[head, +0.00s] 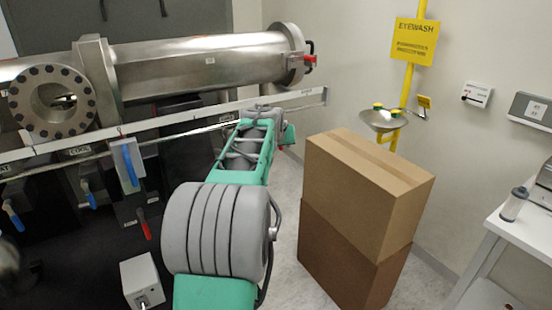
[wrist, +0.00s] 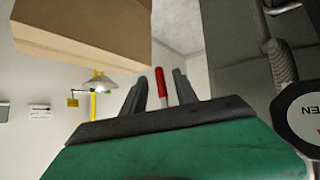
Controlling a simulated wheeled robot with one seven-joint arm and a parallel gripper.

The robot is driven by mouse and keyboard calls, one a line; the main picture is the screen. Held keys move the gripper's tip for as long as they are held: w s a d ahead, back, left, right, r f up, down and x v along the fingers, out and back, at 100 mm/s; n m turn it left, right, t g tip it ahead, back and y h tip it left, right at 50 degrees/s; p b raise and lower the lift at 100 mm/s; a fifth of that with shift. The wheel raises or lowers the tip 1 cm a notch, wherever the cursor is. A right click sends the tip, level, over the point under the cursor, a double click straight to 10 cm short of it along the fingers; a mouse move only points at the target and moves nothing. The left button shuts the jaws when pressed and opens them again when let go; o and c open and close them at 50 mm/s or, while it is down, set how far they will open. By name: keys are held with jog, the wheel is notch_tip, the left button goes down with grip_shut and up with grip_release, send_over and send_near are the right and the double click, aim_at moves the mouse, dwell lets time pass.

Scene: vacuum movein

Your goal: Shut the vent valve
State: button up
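A red-handled lever with a pale metal stem (wrist: 161,83) shows between the two dark fingers of my gripper (wrist: 160,93) in the wrist view. Gaps show on both sides of it, so my gripper is open around or in front of it; contact cannot be told. In the head view my arm reaches away along the rig, and my gripper (head: 289,136) is small and partly hidden at its far end. Another red-handled lever (head: 143,223) is on the dark panel, and a red handle (head: 309,60) is at the steel pipe's end. No vent label is readable.
Stacked cardboard boxes (head: 367,180) stand right of my arm. The steel vacuum pipe (head: 200,60) and a long rail (head: 220,108) run along the left. Blue-handled levers (head: 130,163) hang below. An eyewash basin (head: 382,119) is by the wall; a white table (head: 510,240) stands at right.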

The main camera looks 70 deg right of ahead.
jog(key=s+a+b, duration=0.1)
jog(key=a+b, duration=0.2)
jog(key=a, duration=0.7)
jog(key=shift+s+a, duration=0.25)
jog(key=shift+s, duration=0.05)
